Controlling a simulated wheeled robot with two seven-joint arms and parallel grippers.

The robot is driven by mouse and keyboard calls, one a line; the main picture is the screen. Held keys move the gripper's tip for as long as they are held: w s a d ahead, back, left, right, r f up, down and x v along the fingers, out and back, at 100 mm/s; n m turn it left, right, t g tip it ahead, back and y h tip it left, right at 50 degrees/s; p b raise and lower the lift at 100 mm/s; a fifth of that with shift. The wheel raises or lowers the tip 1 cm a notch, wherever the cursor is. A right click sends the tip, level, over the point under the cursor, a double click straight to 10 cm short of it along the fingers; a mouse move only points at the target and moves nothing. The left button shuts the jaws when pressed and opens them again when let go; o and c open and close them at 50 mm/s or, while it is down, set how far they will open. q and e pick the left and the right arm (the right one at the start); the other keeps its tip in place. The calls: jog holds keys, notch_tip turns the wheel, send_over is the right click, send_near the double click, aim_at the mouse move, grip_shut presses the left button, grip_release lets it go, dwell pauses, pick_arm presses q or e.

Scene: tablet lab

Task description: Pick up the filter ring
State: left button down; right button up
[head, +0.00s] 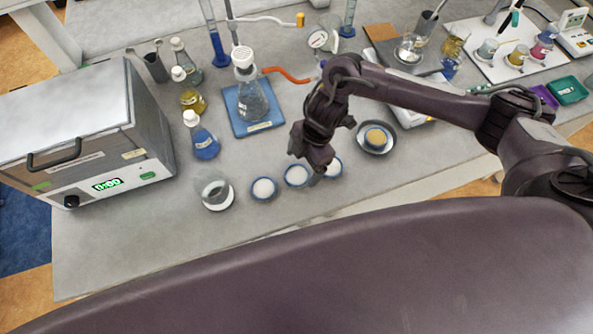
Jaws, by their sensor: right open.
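I cannot tell for certain which thing is the filter ring. A short clear cylinder with a white base (218,201) stands on the grey bench, left of the row of dishes. Three round white-filled dishes with blue rims, the left dish (263,189), the middle dish (296,176) and the right dish (334,166), lie to its right. My right gripper (321,168) is open, pointing down over the gap between the middle and right dishes, and partly hides the right dish. I see nothing between its fingers. My left gripper is not in view.
A metal bowl with a tan disc (375,137) stands right of the dishes. A flask on a blue plate (259,126) and a blue-filled flask (205,146) stand behind. A metal oven (125,125) fills the left. The front bench strip is clear.

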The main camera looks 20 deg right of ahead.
aim_at(297, 175)
jog(key=x, duration=0.2)
jog(key=shift+a+f+p, duration=0.15)
jog(key=shift+f+p, duration=0.1)
jog(key=shift+p, duration=0.15)
jog(key=shift+f, duration=0.35)
jog(key=shift+a+f, duration=0.15)
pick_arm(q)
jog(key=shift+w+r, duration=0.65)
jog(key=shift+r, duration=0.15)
pick_arm(e)
jog(key=c, duration=1.1)
